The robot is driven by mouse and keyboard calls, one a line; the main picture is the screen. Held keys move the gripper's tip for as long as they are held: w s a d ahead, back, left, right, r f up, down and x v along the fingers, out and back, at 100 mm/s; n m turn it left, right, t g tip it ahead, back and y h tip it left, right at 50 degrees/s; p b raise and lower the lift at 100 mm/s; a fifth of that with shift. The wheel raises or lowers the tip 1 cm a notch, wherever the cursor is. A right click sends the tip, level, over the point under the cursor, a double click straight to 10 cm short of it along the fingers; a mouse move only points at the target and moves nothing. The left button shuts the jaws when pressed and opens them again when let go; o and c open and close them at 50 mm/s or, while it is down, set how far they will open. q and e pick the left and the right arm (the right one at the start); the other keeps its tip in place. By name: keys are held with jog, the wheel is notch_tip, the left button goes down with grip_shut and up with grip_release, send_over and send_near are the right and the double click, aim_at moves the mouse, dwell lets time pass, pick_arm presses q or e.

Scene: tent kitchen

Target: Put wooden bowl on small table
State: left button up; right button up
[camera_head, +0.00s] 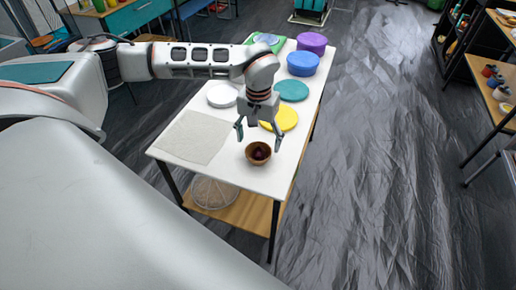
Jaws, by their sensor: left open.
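A small brown wooden bowl (250,159) stands upright near the front right edge of a white-topped table (212,172). Something dark reddish lies inside the bowl. My left gripper (258,138) is open just above and behind the bowl, its fingers pointing down and spread to either side. I cannot tell whether the fingers touch the bowl. No gripper of my right arm shows in the head view.
The table also bears a pale mat (194,137), a white round lid (222,95), a yellow one (285,118), a teal one (292,90), and blue (303,63) and purple (312,42) containers. A shelf (498,100) stands right; the floor between (390,150) is clear.

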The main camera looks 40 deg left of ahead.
pick_arm(q)
notch_tip(320, 180, up, 6)
jog(key=shift+r, duration=0.25)
dwell(0.5)
